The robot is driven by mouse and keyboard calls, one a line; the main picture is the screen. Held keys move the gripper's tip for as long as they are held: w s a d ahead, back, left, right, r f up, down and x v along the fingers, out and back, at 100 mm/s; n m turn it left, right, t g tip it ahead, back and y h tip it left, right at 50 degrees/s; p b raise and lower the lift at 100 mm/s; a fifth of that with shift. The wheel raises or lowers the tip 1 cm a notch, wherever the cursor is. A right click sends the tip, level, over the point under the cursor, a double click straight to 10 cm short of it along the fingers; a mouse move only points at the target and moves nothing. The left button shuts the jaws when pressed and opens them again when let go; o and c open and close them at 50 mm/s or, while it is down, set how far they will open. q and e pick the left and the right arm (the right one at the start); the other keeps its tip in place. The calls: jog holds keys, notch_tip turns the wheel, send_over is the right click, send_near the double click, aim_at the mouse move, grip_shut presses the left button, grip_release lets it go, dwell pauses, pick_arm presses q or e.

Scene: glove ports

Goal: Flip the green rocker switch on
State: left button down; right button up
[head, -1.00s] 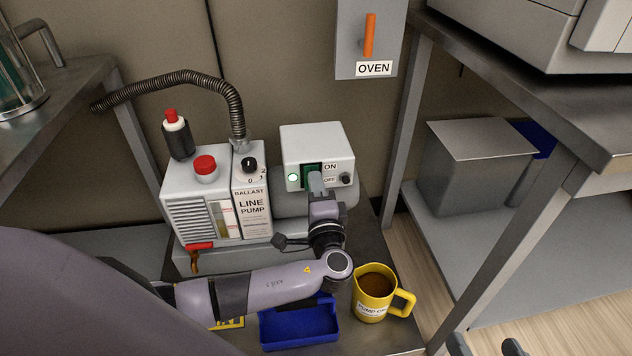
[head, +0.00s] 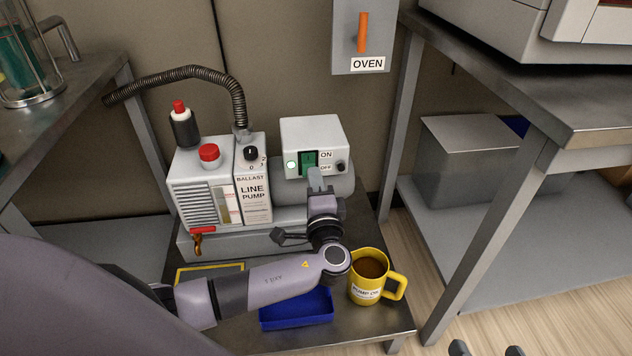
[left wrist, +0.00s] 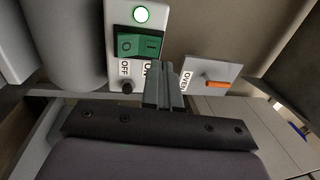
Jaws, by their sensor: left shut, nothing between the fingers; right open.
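The green rocker switch (head: 309,161) is on the front of a white box (head: 310,133), beside the ON and OFF labels. In the left wrist view the rocker (left wrist: 140,45) shows an O half and a darker I half; I cannot tell which half is pressed in. A round lamp (head: 291,165) beside it glows pale green-white. My left gripper (head: 316,174) is shut and empty, its tips just below the switch in the head view; contact is not clear. The tips (left wrist: 163,68) show below and right of the rocker in the wrist view. My right gripper (head: 487,350) is open at the bottom edge.
The line pump (head: 252,205) stands left of the box, with a ribbed hose (head: 185,73). A yellow mug (head: 366,291) of brown liquid and a blue tray (head: 297,310) are near my left arm. An OVEN panel (head: 346,60) hangs above right.

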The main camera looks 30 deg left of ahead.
pick_arm(q)
jog(key=s+d+r+p, duration=0.2)
jog(key=s+d+p, duration=0.1)
jog(key=s+d, duration=0.2)
jog(key=shift+s+d, duration=0.3)
jog(key=shift+s, duration=0.9)
pick_arm(e)
jog(key=shift+d+r+g+h, duration=0.15)
jog(key=shift+g+h, duration=0.25)
